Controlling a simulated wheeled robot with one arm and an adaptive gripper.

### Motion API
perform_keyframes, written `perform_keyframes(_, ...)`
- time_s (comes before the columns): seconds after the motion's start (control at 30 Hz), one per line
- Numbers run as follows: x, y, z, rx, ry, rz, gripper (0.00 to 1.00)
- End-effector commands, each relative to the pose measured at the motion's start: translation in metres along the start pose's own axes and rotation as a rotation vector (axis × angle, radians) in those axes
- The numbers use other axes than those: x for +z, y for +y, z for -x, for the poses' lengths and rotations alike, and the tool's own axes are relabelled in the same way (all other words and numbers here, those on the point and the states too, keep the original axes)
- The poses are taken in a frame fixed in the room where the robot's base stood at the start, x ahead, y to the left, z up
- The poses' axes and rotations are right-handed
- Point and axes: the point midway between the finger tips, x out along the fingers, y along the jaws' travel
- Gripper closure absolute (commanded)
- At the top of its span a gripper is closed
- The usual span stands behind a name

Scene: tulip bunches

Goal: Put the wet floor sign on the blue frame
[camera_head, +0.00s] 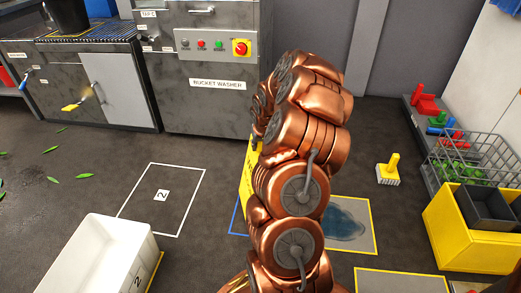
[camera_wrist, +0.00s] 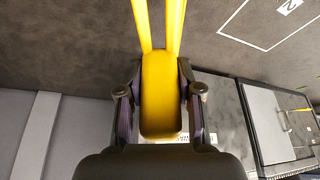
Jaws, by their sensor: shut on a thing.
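The yellow wet floor sign (camera_head: 246,183) shows as a narrow strip at the left of my copper arm, which hides the rest. In the wrist view my gripper (camera_wrist: 160,92) is shut on the rounded yellow top of the sign (camera_wrist: 161,110), and its two legs extend away. The blue frame (camera_head: 235,216) is a painted floor outline, mostly hidden behind my arm; its left edge shows just below and left of the sign. I cannot tell whether the sign touches the floor.
A white frame marked 2 (camera_head: 162,196) lies left of the blue one. A white bin (camera_head: 100,258) stands front left. A yellow-edged frame with a puddle (camera_head: 345,222) lies right of my arm. A yellow brush (camera_head: 389,170) and yellow crate (camera_head: 470,235) are further right.

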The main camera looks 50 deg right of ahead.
Motion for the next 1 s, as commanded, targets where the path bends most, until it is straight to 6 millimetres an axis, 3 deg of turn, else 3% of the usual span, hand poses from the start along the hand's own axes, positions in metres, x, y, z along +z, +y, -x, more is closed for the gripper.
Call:
perform_keyframes(0.1,0.0049,0.0002,-0.0125,0.001,0.001,0.000,1.00)
perform_keyframes(0.47,0.0052,0.0006,-0.0132,0.001,0.001,-0.001,1.00)
perform_keyframes(0.5,0.0054,0.0005,-0.0135,0.001,0.001,-0.001,0.63)
perform_keyframes(0.73,0.0052,0.0003,-0.0132,0.001,0.001,0.000,0.40)
perform_keyframes(1.0,0.0052,0.0002,-0.0131,0.001,0.001,0.000,0.40)
